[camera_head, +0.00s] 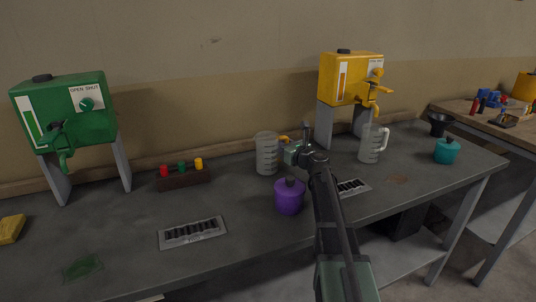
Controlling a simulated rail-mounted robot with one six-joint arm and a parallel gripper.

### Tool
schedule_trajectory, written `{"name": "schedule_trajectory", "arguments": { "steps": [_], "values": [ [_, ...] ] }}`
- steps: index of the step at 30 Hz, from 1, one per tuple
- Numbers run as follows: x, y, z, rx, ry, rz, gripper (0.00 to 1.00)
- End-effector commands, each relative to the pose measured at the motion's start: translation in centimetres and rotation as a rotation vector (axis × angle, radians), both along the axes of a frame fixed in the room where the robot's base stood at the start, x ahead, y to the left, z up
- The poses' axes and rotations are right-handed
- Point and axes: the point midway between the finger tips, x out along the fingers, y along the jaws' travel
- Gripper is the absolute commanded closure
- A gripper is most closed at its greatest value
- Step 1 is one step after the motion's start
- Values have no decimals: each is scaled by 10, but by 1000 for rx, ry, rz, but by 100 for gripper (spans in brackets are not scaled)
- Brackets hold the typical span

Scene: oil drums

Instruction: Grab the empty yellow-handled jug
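The yellow-handled jug (266,154) is a clear measuring jug with dark markings, upright on the grey workbench near the middle. It looks empty. Its yellow handle (283,139) points right. My gripper (290,151) is at the jug's right side, just below the visible top of the handle, and hides the handle's lower part. I cannot tell whether the fingers touch or enclose the handle. A second clear jug (369,144) with a white handle stands further right, in front of the yellow drum.
A purple lidded pot (289,197) stands close to my arm. A green drum (66,114) and a yellow drum (351,79) stand on legs at the back. A teal pot (446,151) is at the right.

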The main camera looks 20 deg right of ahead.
Motion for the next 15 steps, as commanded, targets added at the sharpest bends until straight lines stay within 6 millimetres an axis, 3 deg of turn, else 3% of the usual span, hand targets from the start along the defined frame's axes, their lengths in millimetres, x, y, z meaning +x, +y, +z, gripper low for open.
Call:
{"name": "schedule_trajectory", "arguments": {
  "steps": [1, 5, 15],
  "values": [
    [0, 0, 0, 0, 0, 0, 82],
    [0, 0, 0, 0, 0, 0, 100],
    [0, 0, 1, 0, 0, 0, 100]
  ]
}}
